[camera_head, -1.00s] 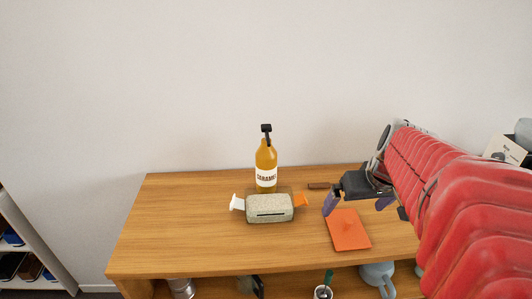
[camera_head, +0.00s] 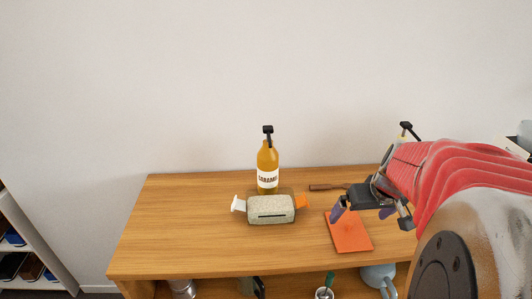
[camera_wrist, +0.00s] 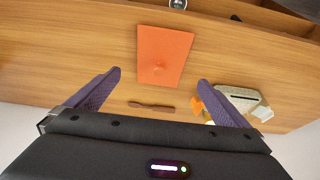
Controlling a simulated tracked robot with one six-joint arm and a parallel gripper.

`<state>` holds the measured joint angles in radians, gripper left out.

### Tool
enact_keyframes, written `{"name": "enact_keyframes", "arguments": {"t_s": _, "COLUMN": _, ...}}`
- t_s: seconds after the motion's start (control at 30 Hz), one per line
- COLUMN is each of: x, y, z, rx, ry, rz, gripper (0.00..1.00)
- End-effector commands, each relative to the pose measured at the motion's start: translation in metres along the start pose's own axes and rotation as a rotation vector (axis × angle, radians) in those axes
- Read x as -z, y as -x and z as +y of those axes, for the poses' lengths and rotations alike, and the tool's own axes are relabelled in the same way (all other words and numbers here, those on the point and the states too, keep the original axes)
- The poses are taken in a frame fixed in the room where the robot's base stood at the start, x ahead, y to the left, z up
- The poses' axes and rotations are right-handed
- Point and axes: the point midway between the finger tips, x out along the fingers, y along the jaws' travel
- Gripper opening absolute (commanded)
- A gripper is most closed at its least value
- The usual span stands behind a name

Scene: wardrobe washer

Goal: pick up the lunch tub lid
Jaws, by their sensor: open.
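In the wrist view the lid (camera_wrist: 164,62) lies ahead of and between the spread purple fingers of my gripper (camera_wrist: 158,83). My gripper is open and empty, held above the top near the lid's far edge. No contact with the lid shows.
A speckled box (camera_head: 270,209) with white and orange end pieces stands left of the lid. Behind it is an amber pump bottle (camera_head: 267,168). A brown-handled utensil (camera_wrist: 152,106) lies close to the lid. A blue jug (camera_head: 379,277) sits on the shelf below.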

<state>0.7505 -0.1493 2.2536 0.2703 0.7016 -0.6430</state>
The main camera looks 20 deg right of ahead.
Motion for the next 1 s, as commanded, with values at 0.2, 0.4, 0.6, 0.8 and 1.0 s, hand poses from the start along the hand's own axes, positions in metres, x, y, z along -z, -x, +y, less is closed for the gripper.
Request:
{"name": "enact_keyframes", "arguments": {"t_s": 0.2, "x": 0.000, "y": -0.028, "z": -0.001, "rx": 0.001, "ry": 0.001, "rz": -0.002, "gripper": 1.00}}
{"name": "enact_keyframes", "arguments": {"t_s": 0.4, "x": 0.000, "y": -0.035, "z": 0.000, "rx": 0.000, "ry": 0.001, "rz": 0.000, "gripper": 1.00}}
{"name": "enact_keyframes", "arguments": {"t_s": 0.6, "x": 0.000, "y": -0.035, "z": 0.000, "rx": -0.001, "ry": 0.001, "rz": 0.000, "gripper": 1.00}}
{"name": "enact_keyframes", "arguments": {"t_s": 0.8, "x": 0.000, "y": -0.043, "z": -0.001, "rx": 0.000, "ry": 0.001, "rz": -0.001, "gripper": 1.00}}
{"name": "enact_keyframes", "arguments": {"t_s": 1.0, "x": -0.001, "y": -0.066, "z": -0.002, "rx": 0.001, "ry": 0.001, "rz": -0.003, "gripper": 1.00}}
